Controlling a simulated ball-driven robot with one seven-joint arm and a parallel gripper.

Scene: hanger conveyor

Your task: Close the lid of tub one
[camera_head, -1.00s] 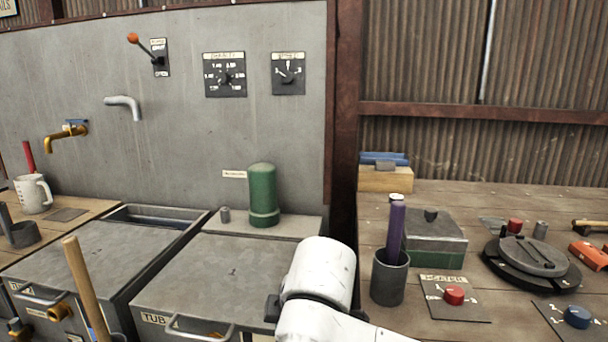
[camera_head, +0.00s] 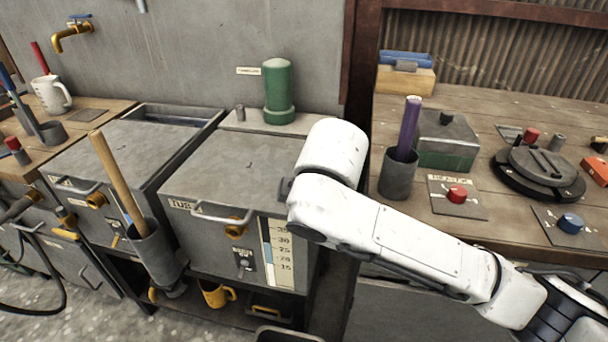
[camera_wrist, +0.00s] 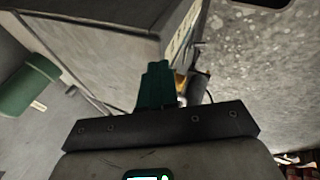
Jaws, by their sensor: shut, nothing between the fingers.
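The grey tub (camera_head: 275,232) stands in the middle of the head view. A "TUB" label, a front handle and a level scale are on its front. Its lid (camera_head: 235,170), with a faint mark on top, lies flat and looks shut. In the wrist view, a grey panel with a bar along it (camera_wrist: 85,92), probably the tub's top and handle, shows beyond my gripper. My gripper (camera_wrist: 157,75) shows there with its dark green fingers together and empty. I cannot tell whether it touches the tub. In the head view my white arm hides it.
A second grey tub (camera_head: 125,150) stands left, with an open trough (camera_head: 178,113) behind its lid. A holder with a wooden stick (camera_head: 118,180) stands before the tubs. A green cylinder (camera_head: 278,90) stands behind. The right bench (camera_head: 500,225) holds a cup, box and buttons.

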